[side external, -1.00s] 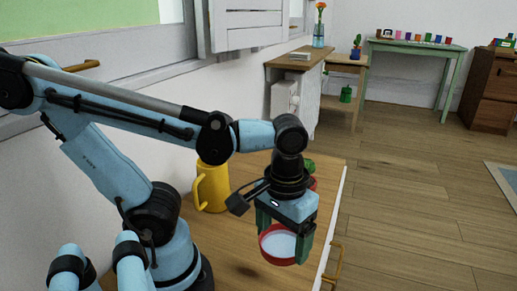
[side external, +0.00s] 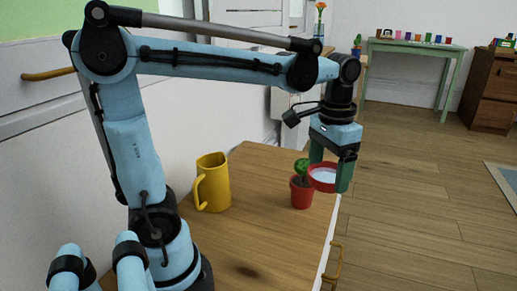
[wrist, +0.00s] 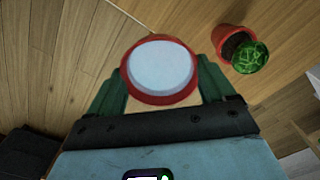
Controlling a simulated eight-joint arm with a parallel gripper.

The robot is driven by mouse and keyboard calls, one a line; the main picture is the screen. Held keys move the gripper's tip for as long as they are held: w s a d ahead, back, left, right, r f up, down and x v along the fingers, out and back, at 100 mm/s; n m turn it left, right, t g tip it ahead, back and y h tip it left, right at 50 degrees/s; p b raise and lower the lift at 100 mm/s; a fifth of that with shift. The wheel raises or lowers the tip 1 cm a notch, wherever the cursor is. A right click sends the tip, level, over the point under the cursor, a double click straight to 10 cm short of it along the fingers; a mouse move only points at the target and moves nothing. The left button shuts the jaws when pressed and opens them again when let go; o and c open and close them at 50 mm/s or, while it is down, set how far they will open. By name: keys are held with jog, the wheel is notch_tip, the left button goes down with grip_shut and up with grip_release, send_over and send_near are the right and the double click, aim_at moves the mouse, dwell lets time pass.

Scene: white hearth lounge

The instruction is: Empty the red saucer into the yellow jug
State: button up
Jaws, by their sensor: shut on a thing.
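The red saucer (side external: 322,178) has a pale inside and is held up in the air near the table's right edge. My gripper (side external: 332,177) is shut on it, with green fingers on either side of the rim. In the wrist view the saucer (wrist: 160,70) sits between the two fingers (wrist: 160,88), and its pale inside looks smooth; I cannot make out separate contents. The yellow jug (side external: 213,184) stands upright on the table to the left, its handle toward the left. My gripper is to the right of the jug and well apart from it.
A small green cactus in a red pot (side external: 301,192) stands on the wooden table (side external: 260,220), just left of the saucer; it also shows in the wrist view (wrist: 240,48). A wall with cabinets lies behind the jug. The front of the table is clear.

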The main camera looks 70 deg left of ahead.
jog(key=s+a+r+n, duration=0.1)
jog(key=a+r+n, duration=0.45)
jog(key=a, duration=0.35)
jog(key=s+a+r+n, duration=0.2)
jog(key=a+r+n, duration=0.3)
jog(key=a+n, duration=0.3)
jog(key=s+a+r+n, duration=0.5)
jog(key=s+a+n, duration=0.1)
jog(key=s+n, duration=0.15)
jog(key=s+a+r+n, duration=0.5)
jog(key=s+a+n, duration=0.1)
jog(key=s+a, duration=0.15)
jog(key=shift+s+d+f+g+y, duration=0.1)
jog(key=shift+d+f+y, duration=0.1)
jog(key=shift+f+y, duration=0.55)
jog(key=shift+s+d+f+g+y, duration=0.1)
jog(key=shift+d+f+y, duration=0.1)
jog(key=shift+f+y, duration=0.45)
jog(key=shift+d+f+g+y, duration=0.1)
jog(key=shift+d+f+y, duration=0.1)
jog(key=shift+f+y, duration=0.55)
jog(key=shift+y, duration=0.35)
jog(key=shift+d+f, duration=0.1)
jog(key=shift+f, duration=2.4)
